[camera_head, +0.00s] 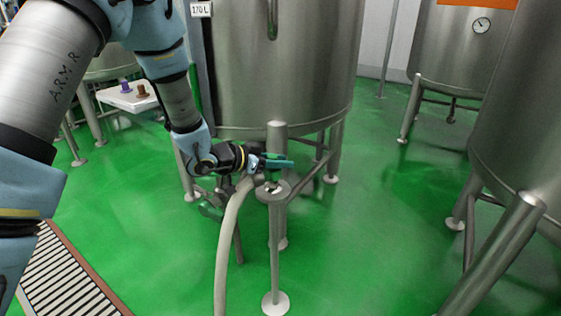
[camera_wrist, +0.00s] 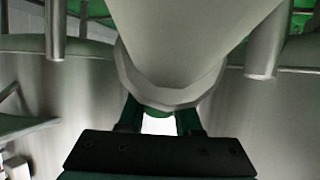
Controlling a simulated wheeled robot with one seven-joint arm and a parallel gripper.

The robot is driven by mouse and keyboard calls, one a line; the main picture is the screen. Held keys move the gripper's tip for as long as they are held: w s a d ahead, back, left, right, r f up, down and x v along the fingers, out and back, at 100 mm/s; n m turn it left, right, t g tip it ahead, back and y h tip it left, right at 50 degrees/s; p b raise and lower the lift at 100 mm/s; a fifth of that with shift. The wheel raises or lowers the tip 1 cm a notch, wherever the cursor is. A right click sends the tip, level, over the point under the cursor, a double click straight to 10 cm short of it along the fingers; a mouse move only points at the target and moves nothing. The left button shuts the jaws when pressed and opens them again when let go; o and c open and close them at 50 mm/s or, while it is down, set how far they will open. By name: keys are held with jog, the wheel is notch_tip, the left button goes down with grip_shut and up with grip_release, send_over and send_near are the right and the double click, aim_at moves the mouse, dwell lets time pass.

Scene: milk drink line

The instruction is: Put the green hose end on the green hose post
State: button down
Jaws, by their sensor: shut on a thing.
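My gripper (camera_head: 280,163) has green fingers and is shut on the green hose end, which the fingers mostly hide in the head view. A pale hose (camera_head: 231,235) hangs from it, curving down to the floor side. In the wrist view the hose (camera_wrist: 190,35) and its metal collar (camera_wrist: 165,90) fill the middle, with the dark fingers on both sides. A grey hose post (camera_head: 274,240) with a round top plate and a round foot stands just below the gripper. I cannot tell whether the hose end touches the post.
A large steel tank (camera_head: 282,70) on legs stands close behind the gripper. Another tank (camera_head: 525,100) stands at the right. A white tray (camera_head: 128,97) with small coloured pieces is at the left. A floor grate (camera_head: 65,275) lies at lower left. Green floor is clear right of the post.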

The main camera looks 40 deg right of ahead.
jog(key=shift+f, duration=0.15)
jog(key=c, duration=0.6)
grip_release()
jog(key=shift+r, duration=0.25)
jog(key=v, duration=1.2)
